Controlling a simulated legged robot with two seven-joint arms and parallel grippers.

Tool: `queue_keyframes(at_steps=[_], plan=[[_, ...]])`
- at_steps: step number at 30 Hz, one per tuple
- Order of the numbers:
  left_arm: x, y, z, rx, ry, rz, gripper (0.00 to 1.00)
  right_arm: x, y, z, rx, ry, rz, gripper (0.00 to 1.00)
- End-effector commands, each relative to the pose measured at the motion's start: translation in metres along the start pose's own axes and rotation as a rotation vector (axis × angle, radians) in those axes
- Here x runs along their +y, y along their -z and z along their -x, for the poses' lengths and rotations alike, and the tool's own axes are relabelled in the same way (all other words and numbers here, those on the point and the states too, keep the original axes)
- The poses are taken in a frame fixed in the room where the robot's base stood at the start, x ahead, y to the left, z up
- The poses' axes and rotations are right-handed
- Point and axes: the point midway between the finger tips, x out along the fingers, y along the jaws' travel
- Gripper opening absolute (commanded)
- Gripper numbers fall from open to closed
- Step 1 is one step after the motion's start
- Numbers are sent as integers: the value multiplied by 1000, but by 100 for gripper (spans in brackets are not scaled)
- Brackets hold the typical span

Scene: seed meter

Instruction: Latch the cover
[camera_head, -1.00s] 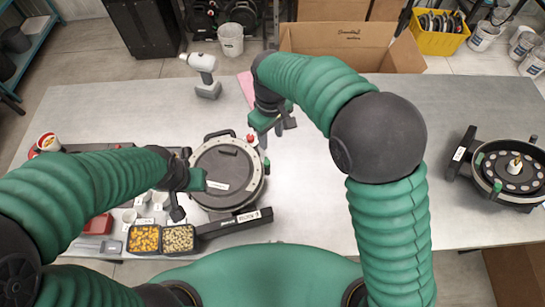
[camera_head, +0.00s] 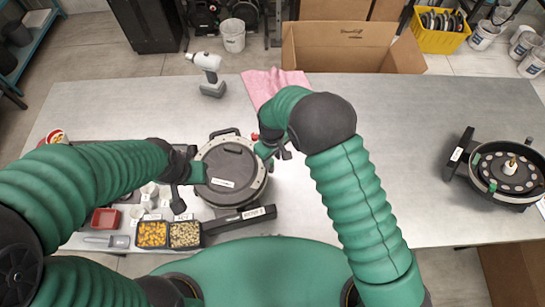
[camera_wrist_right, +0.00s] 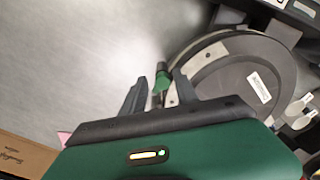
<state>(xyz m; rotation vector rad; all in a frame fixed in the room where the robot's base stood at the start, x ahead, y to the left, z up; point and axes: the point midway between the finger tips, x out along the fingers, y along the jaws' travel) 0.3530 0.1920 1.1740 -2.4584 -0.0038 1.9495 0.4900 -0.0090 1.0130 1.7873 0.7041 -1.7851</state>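The seed meter with its round dark cover (camera_head: 228,167) sits on the grey table at centre left; its cover also shows in the right wrist view (camera_wrist_right: 235,82). The cover lies flat over the housing. A green-tipped latch (camera_wrist_right: 162,80) stands at the cover's rim. My right gripper (camera_head: 272,153) is at the meter's right edge. In the right wrist view its fingers (camera_wrist_right: 158,88) are apart, with the latch between them; contact is unclear. My left gripper (camera_head: 188,173) is at the meter's left edge, and its finger opening cannot be made out.
Seed trays (camera_head: 168,235), a red dish (camera_head: 105,219) and small cups lie to the left. A drill (camera_head: 209,75) and a pink cloth (camera_head: 272,84) are at the back. Another open meter (camera_head: 508,174) stands far right. The table between the meters is clear.

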Motion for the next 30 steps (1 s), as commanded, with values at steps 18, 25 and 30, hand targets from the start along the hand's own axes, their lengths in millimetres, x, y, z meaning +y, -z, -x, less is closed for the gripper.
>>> queue_keyframes(at_steps=[18,25,30], plan=[[0,0,-1,0,0,0,40,2,-2,0,1,1,12,0],[0,-1,-6,0,0,0,40,2,0,-1,2,0,91,0],[0,-3,-11,0,0,1,40,2,0,-1,2,0,208,0]])
